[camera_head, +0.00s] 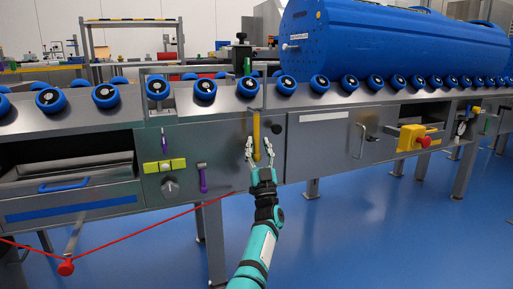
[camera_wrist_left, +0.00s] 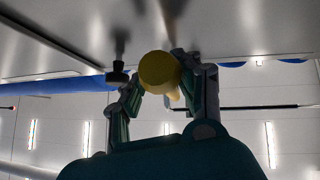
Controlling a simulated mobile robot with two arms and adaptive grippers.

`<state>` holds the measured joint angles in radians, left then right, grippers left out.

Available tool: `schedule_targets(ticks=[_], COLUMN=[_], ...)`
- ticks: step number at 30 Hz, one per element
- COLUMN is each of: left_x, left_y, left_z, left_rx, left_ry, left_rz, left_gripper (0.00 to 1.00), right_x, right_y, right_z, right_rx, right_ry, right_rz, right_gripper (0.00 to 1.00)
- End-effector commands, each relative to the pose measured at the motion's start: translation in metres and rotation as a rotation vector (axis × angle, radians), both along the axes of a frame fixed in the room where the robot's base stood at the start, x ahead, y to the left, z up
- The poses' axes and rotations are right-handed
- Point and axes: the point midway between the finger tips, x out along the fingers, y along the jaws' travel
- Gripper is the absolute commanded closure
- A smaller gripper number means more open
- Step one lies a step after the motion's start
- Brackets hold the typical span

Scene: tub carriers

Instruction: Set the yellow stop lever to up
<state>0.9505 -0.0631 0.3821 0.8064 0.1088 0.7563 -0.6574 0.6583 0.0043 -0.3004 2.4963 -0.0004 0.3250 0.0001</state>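The yellow stop lever (camera_head: 256,132) is a bar standing roughly vertical on the grey front panel, below the blue rollers. I cannot tell which end is its pivot. My left gripper (camera_head: 258,146) is at the lever's lower part, with one finger on each side and visible gaps between fingers and lever. In the left wrist view, the lever's round yellow end (camera_wrist_left: 159,72) shows between the spread fingers of the left gripper (camera_wrist_left: 163,78). Whether a finger touches it is unclear. My right gripper is not in view.
A black knob (camera_head: 277,129) sits just right of the lever. Left on the panel are a yellow-green bar (camera_head: 165,165), a purple handle (camera_head: 203,178) and a grey knob (camera_head: 170,188). A yellow box with a red button (camera_head: 412,138) sits farther right. A red cord (camera_head: 130,243) hangs at lower left.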

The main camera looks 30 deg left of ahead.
Motion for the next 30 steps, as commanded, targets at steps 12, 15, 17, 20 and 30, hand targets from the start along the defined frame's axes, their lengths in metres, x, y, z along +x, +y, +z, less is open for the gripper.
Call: schedule_targets(ticks=[12,15,17,20,30], left_x=[-0.001,-0.002,-0.004,-0.012,-0.05], left_y=[0.001,0.001,-0.002,-0.008,-0.042], left_z=[0.0,-0.002,-0.007,-0.017,-0.066], left_rx=[-0.004,-0.005,-0.005,-0.006,-0.005], left_ry=[-0.003,-0.004,-0.003,-0.001,0.0], left_rz=[0.0,0.001,0.0,0.0,-0.003], left_gripper=[0.6,0.6,0.6,0.6,0.6], right_x=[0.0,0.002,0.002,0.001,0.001], right_y=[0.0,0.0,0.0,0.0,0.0], right_z=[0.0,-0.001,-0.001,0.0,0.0], right_rx=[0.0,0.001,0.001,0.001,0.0], right_ry=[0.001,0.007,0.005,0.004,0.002], right_rz=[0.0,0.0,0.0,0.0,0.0], right_gripper=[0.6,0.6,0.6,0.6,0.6])
